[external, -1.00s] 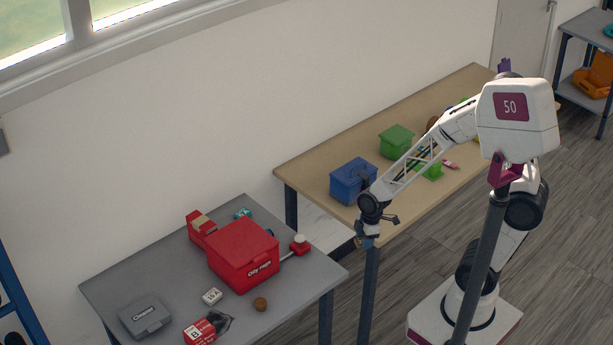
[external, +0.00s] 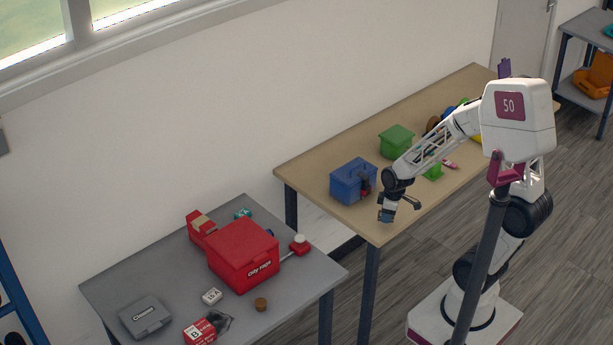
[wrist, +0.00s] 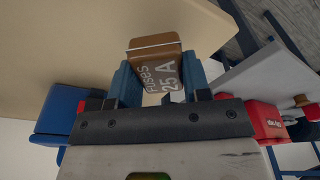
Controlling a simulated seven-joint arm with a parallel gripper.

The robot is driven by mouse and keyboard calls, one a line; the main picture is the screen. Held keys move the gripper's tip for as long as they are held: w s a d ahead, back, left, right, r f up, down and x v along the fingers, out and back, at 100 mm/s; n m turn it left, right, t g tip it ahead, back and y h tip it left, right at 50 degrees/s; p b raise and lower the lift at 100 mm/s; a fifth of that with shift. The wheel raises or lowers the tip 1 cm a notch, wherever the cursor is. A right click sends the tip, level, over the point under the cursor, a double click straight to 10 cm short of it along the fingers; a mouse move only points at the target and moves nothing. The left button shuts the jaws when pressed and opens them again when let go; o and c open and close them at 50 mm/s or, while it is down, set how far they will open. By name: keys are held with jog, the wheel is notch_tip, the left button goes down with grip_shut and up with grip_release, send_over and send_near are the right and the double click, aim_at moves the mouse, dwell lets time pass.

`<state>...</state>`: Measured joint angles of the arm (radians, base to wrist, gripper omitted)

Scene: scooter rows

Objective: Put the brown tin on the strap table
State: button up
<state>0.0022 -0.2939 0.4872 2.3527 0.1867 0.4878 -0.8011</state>
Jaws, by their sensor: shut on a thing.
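The brown tin (wrist: 155,62), lettered "Fuses 25 A", is between the blue fingers of my gripper (wrist: 160,85) in the wrist view. The fingers are shut on its sides. In the external view my gripper (external: 386,213) hangs over the near edge area of the wooden table (external: 320,195), right of the blue box. The tin cannot be made out there. A grey table (external: 120,285) stands to the left, lower in the picture. No strap is clear enough to tell which table is the strap table.
On the wooden table are a blue box (external: 350,180), a dark red and black item (external: 366,188) by it, and a green box (external: 396,138). The grey table holds a red box (external: 240,250), a grey case (external: 145,315) and small items. A gap separates the tables.

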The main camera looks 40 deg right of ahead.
jog(key=s+d+m, duration=0.1)
jog(key=d+m, duration=0.1)
jog(key=d, duration=0.3)
jog(key=s+d+r+m, duration=0.1)
jog(key=d+m, duration=0.1)
jog(key=d, duration=0.3)
jog(key=s+d+m, duration=0.1)
jog(key=d+m, duration=0.1)
jog(key=d, duration=0.3)
jog(key=shift+d+r+m+t+h, duration=0.2)
jog(key=shift+r+m+t+h, duration=0.1)
jog(key=shift+h, duration=0.1)
jog(key=shift+s+d+m, duration=0.2)
jog(key=shift+d, duration=0.25)
jog(key=shift+s+d+m, duration=0.15)
jog(key=shift+d+m, duration=0.05)
jog(key=shift+d, duration=0.25)
jog(key=shift+w, duration=0.2)
jog(key=w+d, duration=0.2)
jog(key=w, duration=0.3)
jog(key=w+d+f, duration=0.1)
jog(key=w, duration=0.3)
jog(key=w+d, duration=0.2)
jog(key=w, duration=0.3)
jog(key=shift+w+d+f, duration=0.2)
jog(key=shift+w+d, duration=0.15)
jog(key=shift+f, duration=1.75)
jog(key=shift+f, duration=0.15)
